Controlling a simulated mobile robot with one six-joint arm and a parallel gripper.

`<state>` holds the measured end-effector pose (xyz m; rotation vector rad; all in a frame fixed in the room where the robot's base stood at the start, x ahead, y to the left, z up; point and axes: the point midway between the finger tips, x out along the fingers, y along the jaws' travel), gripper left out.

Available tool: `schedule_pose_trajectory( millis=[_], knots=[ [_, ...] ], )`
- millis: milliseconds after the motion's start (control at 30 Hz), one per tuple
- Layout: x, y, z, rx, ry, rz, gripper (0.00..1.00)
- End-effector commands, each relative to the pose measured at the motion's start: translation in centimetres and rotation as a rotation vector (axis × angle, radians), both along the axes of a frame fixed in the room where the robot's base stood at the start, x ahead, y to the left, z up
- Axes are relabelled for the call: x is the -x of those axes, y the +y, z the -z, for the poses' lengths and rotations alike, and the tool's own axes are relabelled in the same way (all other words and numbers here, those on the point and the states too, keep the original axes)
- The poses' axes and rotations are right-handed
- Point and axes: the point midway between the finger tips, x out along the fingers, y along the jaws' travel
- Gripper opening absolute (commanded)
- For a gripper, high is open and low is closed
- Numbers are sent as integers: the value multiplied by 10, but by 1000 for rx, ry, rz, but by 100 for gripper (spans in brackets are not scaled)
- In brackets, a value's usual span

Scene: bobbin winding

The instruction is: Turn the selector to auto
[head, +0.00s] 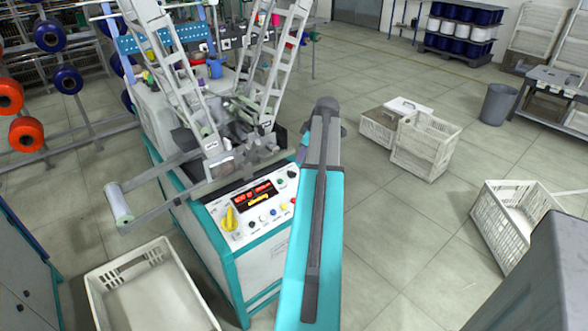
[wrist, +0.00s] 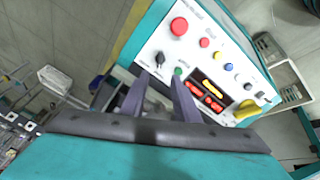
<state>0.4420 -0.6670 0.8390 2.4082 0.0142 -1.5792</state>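The control panel (head: 244,208) of the winding machine faces up at a slant in the head view. In the wrist view a black selector knob (wrist: 160,59) sits on the white panel, between a large red button (wrist: 179,26) and a small green button (wrist: 178,71). Its marked positions are too small to read. My gripper (wrist: 159,80) is open and empty, its two grey fingers pointing toward the knob and apart from it as far as I can tell. In the head view my arm hides the gripper.
A yellow handle (head: 229,218) and a lit red display (head: 254,196) are on the same panel. Several coloured buttons line its lower edge. A metal frame with a roller (head: 118,204) juts out left of the panel. White crates (head: 425,145) stand on the floor to the right.

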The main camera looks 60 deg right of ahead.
Motion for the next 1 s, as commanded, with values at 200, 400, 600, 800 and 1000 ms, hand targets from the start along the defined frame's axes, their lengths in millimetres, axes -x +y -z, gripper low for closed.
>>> schedule_pose_trajectory(
  millis=[200,400,600,800,1000],
  knots=[
    [-13,-2,23,-2,1,-3,28],
    [-23,-6,46,-1,1,-4,28],
    [-34,-9,69,-1,1,-4,28],
    [-45,-12,92,-1,1,-5,28],
    [-52,-14,107,0,0,-5,28]
  ],
)
